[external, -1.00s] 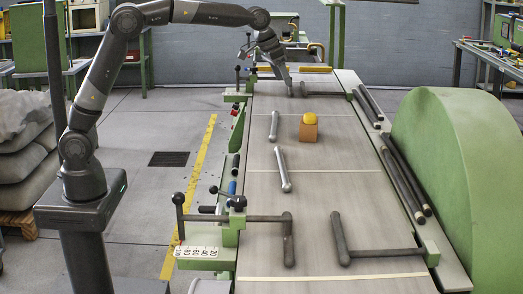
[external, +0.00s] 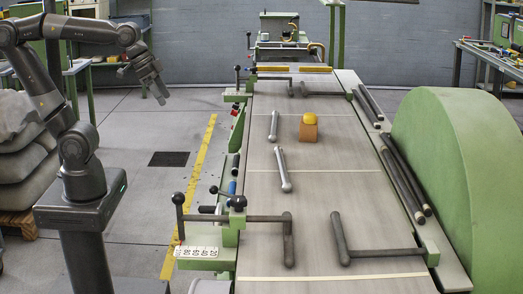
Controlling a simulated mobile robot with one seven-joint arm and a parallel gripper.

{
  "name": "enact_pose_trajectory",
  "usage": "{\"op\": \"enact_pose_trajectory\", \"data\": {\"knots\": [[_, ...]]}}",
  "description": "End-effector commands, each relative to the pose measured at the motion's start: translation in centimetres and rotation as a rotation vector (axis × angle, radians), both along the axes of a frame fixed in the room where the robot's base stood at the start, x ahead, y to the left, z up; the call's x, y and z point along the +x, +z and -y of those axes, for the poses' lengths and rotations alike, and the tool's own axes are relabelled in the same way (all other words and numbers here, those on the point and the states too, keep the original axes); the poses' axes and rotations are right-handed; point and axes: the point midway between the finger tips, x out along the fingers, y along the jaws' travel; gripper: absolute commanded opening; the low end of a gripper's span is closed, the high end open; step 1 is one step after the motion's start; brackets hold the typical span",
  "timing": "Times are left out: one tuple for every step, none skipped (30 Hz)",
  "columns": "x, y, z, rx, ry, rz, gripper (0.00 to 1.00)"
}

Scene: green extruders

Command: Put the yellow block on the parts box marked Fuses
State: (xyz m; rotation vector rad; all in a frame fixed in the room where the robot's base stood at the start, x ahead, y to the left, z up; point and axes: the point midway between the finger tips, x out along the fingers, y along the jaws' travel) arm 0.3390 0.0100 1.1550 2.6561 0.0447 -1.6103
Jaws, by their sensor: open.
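A small yellow block (external: 310,119), with rounded-looking edges, rests on top of an orange-brown box (external: 309,134) on the grey machine bed. No marking can be read on the box at this size. My gripper (external: 158,92) is open and empty. It hangs in the air left of the bed, above the floor, well apart from the block and the box.
The machine bed (external: 325,185) carries two silver rods (external: 283,170) left of the box and dark angled bars (external: 340,238) at the front. Dark tubes (external: 405,178) lie along its right edge, beside a large green rounded housing (external: 450,180).

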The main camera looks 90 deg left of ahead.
Motion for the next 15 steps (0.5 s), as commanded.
{"op": "enact_pose_trajectory", "data": {"knots": [[-1.4, -0.8, 0.3, 0.004, -0.011, 0.005, 0.65], [-2.1, -1.2, 0.5, 0.006, -0.018, 0.008, 0.65], [-2.9, -1.8, 0.6, 0.009, -0.025, 0.009, 0.65], [-3.4, -2.2, 0.7, 0.01, -0.029, 0.009, 0.65], [-3.8, -2.5, 0.8, 0.011, -0.034, 0.011, 0.65], [-4.2, -2.9, 0.9, 0.013, -0.037, 0.011, 0.65], [-4.5, -3.1, 0.9, 0.013, -0.039, 0.011, 0.65], [-4.6, -3.2, 1.0, 0.014, -0.041, 0.012, 0.65], [-4.8, -3.4, 1.0, 0.015, -0.043, 0.012, 0.65], [-4.9, -3.5, 1.0, 0.016, -0.044, 0.011, 0.65], [-4.9, -3.5, 1.0, 0.016, -0.044, 0.011, 0.65], [-4.9, -3.5, 1.0, 0.016, -0.044, 0.011, 0.65], [-4.9, -3.5, 1.0, 0.016, -0.044, 0.011, 0.65], [-4.9, -3.5, 1.0, 0.016, -0.044, 0.011, 0.65], [-4.9, -3.5, 1.0, 0.016, -0.044, 0.011, 0.65]]}}
